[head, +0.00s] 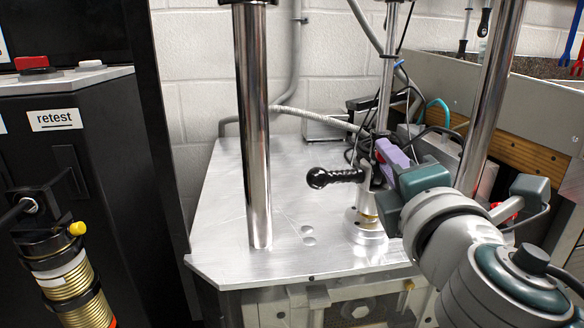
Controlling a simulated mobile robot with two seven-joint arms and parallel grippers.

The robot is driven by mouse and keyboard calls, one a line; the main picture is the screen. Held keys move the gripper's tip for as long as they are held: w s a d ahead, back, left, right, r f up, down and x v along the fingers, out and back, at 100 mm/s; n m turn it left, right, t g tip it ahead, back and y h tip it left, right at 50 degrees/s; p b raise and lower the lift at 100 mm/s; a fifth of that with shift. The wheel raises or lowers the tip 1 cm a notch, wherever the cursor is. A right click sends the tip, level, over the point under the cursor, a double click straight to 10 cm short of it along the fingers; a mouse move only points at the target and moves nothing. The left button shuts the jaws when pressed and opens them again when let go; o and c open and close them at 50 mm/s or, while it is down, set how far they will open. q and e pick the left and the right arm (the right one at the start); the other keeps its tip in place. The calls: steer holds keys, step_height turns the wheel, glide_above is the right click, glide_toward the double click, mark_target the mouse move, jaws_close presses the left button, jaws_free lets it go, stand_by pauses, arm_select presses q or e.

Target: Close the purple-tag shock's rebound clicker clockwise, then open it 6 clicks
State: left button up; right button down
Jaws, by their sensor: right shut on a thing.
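The purple tag (393,153) is on the shock mounted upright in the dyno, right of the picture's middle. The shock's shaft (386,85) rises above it, and a metal foot (366,228) stands below. My right gripper (378,203) reaches in from the right at the shock's lower part, just below the tag. It is shut on a small part there. Its own teal and grey body hides most of that part and the rebound clicker, so I cannot read the clicker's position. My left gripper is not in view.
Chrome columns (253,120) flank the metal plate (220,215). Cables run behind. The plate's left part is clear.

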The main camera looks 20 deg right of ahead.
steer(key=m+b, duration=0.3)
steer(key=m, duration=0.7)
stand_by(0.5)
steer(key=c, duration=0.7)
jaws_free()
